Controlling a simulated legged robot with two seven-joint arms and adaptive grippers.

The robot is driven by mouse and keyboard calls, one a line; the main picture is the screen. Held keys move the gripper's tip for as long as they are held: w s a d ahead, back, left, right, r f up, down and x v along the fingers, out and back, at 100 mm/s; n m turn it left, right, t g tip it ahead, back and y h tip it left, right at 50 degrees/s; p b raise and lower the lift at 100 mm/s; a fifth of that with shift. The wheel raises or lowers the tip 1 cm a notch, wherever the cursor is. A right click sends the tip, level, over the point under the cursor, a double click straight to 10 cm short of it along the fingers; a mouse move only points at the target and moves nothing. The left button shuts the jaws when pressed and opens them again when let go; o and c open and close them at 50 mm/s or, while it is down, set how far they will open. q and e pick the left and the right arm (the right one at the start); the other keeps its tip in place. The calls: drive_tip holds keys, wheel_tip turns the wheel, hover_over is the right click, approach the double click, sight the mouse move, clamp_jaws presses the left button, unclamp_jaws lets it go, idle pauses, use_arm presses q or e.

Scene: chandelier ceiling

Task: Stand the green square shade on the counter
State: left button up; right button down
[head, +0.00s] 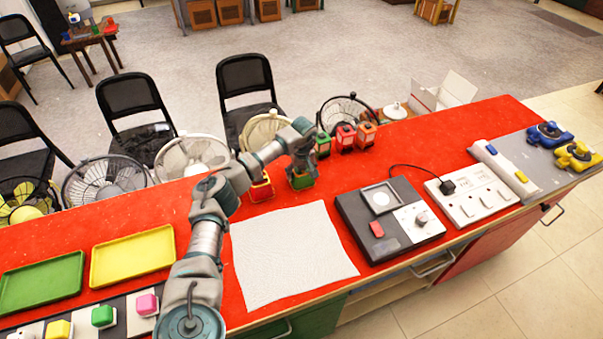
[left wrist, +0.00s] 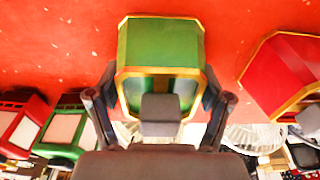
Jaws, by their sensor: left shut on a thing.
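The green square shade (head: 301,181) has gold edges and is at the far side of the red counter (head: 420,155), below my left gripper (head: 299,166). In the left wrist view the green shade (left wrist: 162,42) fills the space between the two dark fingers of my left gripper (left wrist: 160,105), which is shut on it. The shade looks upright in the head view. I cannot tell whether its base touches the counter. My right gripper is not in view.
A red shade (head: 261,188) stands close left of the green one. Several small lanterns (head: 345,138) stand to its right. A white mat (head: 290,250) lies in front, with a dark switch box (head: 365,225) beside it. Fans (head: 192,157) and chairs stand behind the counter.

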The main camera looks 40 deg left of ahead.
sight(303, 170)
use_arm(q)
drive_tip(key=o, duration=1.2)
drive_tip(key=shift+d, duration=0.15)
drive_tip(key=shift+o, duration=0.2)
drive_tip(key=shift+d, duration=0.1)
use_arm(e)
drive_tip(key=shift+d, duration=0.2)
use_arm(q)
drive_tip(key=shift+r, duration=0.1)
drive_tip(key=shift+r, duration=0.3)
drive_tip(key=r, duration=0.3)
drive_tip(key=r+p, duration=0.1)
drive_tip(key=r, duration=0.3)
drive_tip(key=d+r, duration=0.1)
drive_tip(key=r, duration=0.2)
drive_tip(key=shift+s+r, duration=0.3)
drive_tip(key=shift+r, duration=0.1)
drive_tip(key=shift+d+r, duration=0.1)
drive_tip(key=shift+r, duration=0.15)
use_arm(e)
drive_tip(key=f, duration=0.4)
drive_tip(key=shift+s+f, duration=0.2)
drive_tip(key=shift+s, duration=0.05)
use_arm(q)
drive_tip(key=shift+f, duration=0.1)
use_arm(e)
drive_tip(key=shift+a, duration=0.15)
